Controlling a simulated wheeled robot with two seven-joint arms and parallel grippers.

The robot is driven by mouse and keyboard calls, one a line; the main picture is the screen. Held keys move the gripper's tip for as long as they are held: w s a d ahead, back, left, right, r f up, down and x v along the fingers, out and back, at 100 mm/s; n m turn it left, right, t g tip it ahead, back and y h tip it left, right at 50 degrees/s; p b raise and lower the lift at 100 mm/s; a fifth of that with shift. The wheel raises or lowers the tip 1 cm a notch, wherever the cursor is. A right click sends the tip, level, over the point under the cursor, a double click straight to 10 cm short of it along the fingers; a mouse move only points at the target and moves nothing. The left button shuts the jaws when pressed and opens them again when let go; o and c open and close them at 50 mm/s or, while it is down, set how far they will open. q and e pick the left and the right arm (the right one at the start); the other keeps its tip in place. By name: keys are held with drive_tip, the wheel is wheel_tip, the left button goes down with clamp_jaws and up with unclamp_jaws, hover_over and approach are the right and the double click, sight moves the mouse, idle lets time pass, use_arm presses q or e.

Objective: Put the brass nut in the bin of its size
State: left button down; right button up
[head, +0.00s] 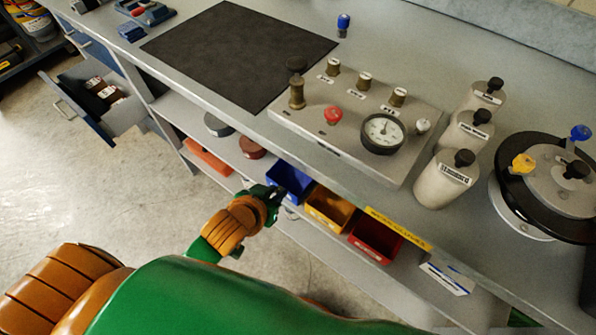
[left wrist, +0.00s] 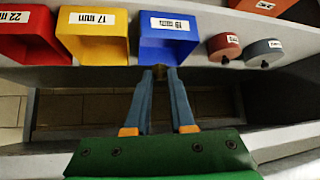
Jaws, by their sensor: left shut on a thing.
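My left gripper (head: 275,197) reaches to the shelf under the bench, at the front of the blue bin (head: 290,180). In the left wrist view its fingers (left wrist: 160,75) are shut on a small brownish piece, the brass nut (left wrist: 159,71), mostly hidden between the tips. The nut shows just in front of the lower edge of the blue bin (left wrist: 168,50); I cannot tell if they touch. The yellow bin (left wrist: 93,46) reads 17 mm and the red bin (left wrist: 30,45) reads 22 mm. The blue bin's label is less clear, perhaps 19 mm. My right gripper is not in view.
A dark red round tin (head: 252,148) and a grey one (head: 217,125) stand on the shelf left of the bins. Above, the bench carries a gauge panel (head: 340,125), white bottles (head: 440,180) and a dark mat (head: 240,50). An open drawer (head: 130,115) juts out at left.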

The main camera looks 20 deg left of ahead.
use_arm(q)
drive_tip(key=b+x, duration=0.1)
drive_tip(key=x, duration=0.3)
drive_tip(key=b+x, duration=0.2)
drive_tip(key=x, duration=0.3)
drive_tip(key=w+a+b+x, duration=0.1)
drive_tip(key=x, duration=0.4)
drive_tip(key=shift+w+r+b, duration=0.1)
drive_tip(key=shift+r+b, duration=0.2)
drive_tip(key=shift+b, duration=0.1)
wheel_tip(320, 180, down, 3)
drive_tip(key=shift+r+b, duration=0.2)
drive_tip(key=shift+b, duration=0.25)
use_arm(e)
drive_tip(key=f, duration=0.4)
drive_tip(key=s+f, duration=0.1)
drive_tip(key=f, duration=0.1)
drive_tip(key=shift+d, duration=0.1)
use_arm(q)
drive_tip(key=shift+d+f, duration=0.1)
drive_tip(key=shift+f, duration=0.45)
drive_tip(key=c, duration=0.8)
unclamp_jaws()
drive_tip(key=shift+d, duration=0.1)
drive_tip(key=shift+o, duration=0.2)
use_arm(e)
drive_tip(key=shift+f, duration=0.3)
use_arm(q)
drive_tip(key=shift+f, duration=0.1)
